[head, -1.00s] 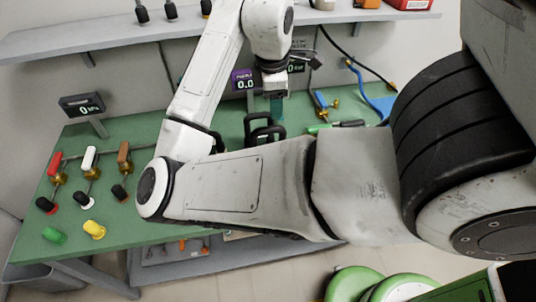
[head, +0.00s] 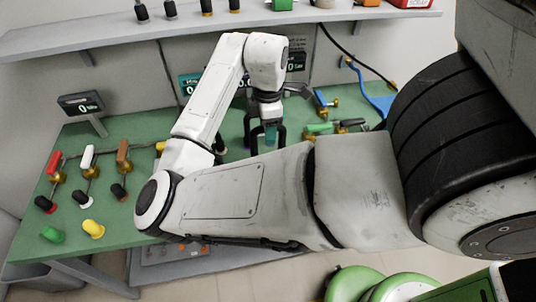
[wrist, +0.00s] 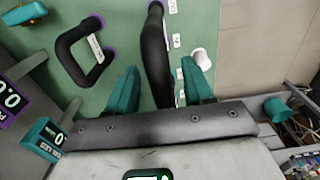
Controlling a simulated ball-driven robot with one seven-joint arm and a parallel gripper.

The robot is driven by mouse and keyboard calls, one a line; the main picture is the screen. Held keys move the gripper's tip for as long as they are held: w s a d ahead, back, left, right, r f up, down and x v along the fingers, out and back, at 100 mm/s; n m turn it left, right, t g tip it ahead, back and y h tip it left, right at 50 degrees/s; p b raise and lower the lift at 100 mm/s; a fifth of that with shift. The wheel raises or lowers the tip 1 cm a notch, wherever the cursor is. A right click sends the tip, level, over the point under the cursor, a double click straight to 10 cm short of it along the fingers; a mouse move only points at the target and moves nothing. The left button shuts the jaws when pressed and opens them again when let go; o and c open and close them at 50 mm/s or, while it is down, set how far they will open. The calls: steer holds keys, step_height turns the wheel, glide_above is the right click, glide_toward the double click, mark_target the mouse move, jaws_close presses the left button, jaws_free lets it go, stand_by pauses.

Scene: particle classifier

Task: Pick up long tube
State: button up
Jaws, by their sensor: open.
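A long black bent tube (wrist: 156,55) with a purple end stands over the green table. In the wrist view it runs between the two teal fingers of my gripper (wrist: 160,72), with visible gaps on both sides. My gripper is open; whether the tube lies at the depth of the fingertips I cannot tell. A shorter black U-shaped tube (wrist: 66,47) with purple ends and a white label lies to the left. In the head view my gripper (head: 270,134) is low over the table among black tube parts, and my arm hides much of that area.
A white cup-shaped piece (wrist: 203,58) is just right of the right finger. A purple-framed display (wrist: 12,100) and a teal one (wrist: 43,138) are at left. The green table (head: 140,206) holds several valves at left. A shelf (head: 110,36) runs above the back.

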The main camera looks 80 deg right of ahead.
steer(key=shift+f, duration=1.05)
jaws_close()
